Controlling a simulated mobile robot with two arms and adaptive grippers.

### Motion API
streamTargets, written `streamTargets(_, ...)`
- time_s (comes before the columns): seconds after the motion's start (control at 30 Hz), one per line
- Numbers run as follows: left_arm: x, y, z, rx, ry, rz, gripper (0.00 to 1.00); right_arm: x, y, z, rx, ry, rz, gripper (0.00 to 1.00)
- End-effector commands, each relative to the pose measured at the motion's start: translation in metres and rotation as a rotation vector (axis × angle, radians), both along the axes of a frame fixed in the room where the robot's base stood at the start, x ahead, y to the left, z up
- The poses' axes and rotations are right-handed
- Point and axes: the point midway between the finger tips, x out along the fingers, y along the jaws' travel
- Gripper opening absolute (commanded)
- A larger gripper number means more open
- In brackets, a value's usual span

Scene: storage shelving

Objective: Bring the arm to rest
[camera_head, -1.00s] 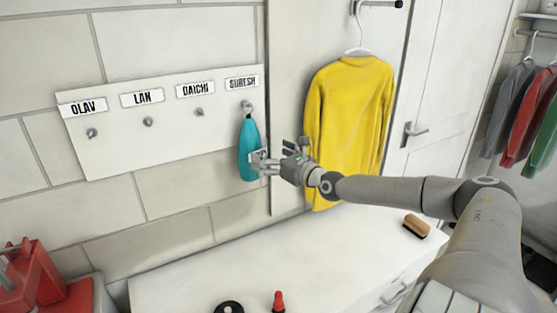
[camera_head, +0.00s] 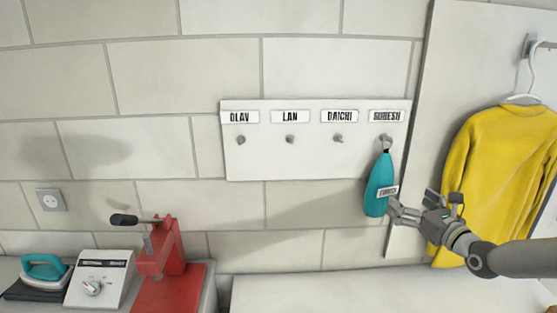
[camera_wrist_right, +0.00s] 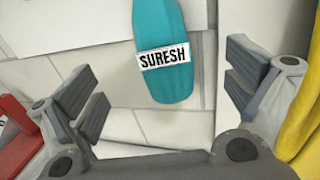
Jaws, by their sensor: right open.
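My right gripper (camera_head: 412,212) is open and empty, just to the right of and below a teal bag (camera_head: 379,188). The bag hangs from the hook under the SURESH label on a white hook board (camera_head: 300,166). In the right wrist view the bag (camera_wrist_right: 166,28) hangs beyond and between the two spread fingers, with its SURESH tag facing me. The open right gripper (camera_wrist_right: 165,95) shows no finger touching it. My left gripper is not in view.
A yellow sweater (camera_head: 490,170) hangs on a hanger right behind my right gripper. A red press (camera_head: 165,265), a white control box (camera_head: 100,275) and a teal iron (camera_head: 45,268) stand at the lower left. The white counter (camera_head: 330,293) below the board looks clear.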

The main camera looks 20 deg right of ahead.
Motion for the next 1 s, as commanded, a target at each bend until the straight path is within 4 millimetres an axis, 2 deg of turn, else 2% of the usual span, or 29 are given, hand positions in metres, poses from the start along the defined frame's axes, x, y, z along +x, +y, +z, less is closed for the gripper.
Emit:
streamTargets(0.13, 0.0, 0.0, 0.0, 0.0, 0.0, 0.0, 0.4, -0.001, 0.005, -0.008, -0.011, 0.017, 0.011, 0.98)
streamTargets(0.27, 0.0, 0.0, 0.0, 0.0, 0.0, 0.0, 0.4, -0.008, 0.033, -0.045, -0.083, 0.093, 0.081, 0.98)
streamTargets(0.37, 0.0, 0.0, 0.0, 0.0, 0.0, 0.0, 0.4, -0.022, 0.074, -0.09, -0.199, 0.178, 0.191, 0.98)
streamTargets(0.47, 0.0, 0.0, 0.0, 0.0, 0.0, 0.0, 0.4, -0.042, 0.124, -0.135, -0.349, 0.249, 0.335, 0.98)
streamTargets(0.6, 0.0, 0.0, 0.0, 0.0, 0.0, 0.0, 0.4, -0.077, 0.195, -0.187, -0.598, 0.286, 0.557, 0.98)
streamTargets(0.8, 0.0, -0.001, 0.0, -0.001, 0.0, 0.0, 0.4, -0.132, 0.283, -0.237, -0.996, 0.227, 0.853, 0.98)
streamTargets(1.0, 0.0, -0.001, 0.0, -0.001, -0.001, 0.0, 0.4, -0.177, 0.345, -0.265, -1.42, 0.087, 1.076, 0.98)
